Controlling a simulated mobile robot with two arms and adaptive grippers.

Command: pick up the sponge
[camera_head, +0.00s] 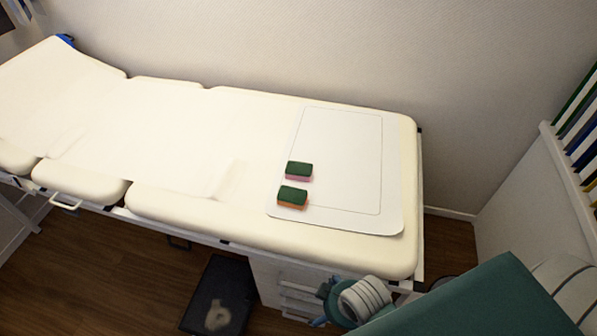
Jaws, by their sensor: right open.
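Two sponges lie on the white mat (345,150) at the right end of the padded bed. One sponge (299,169) has a dark green top and a pink lower layer. The other sponge (292,195), just in front of it, has a dark green top and an orange lower layer. They are close together near the mat's left edge. My right gripper (323,306) is small and partly hidden by my own arm, low in the view in front of the bed. It is open, below and apart from the sponges. My left gripper is not in view.
The cream padded bed (170,130) runs along the wall, with a raised head end at left. A white drawer unit (275,285) stands under its front edge. A black mat (219,298) lies on the wooden floor. A rack of colored items (580,130) stands at right.

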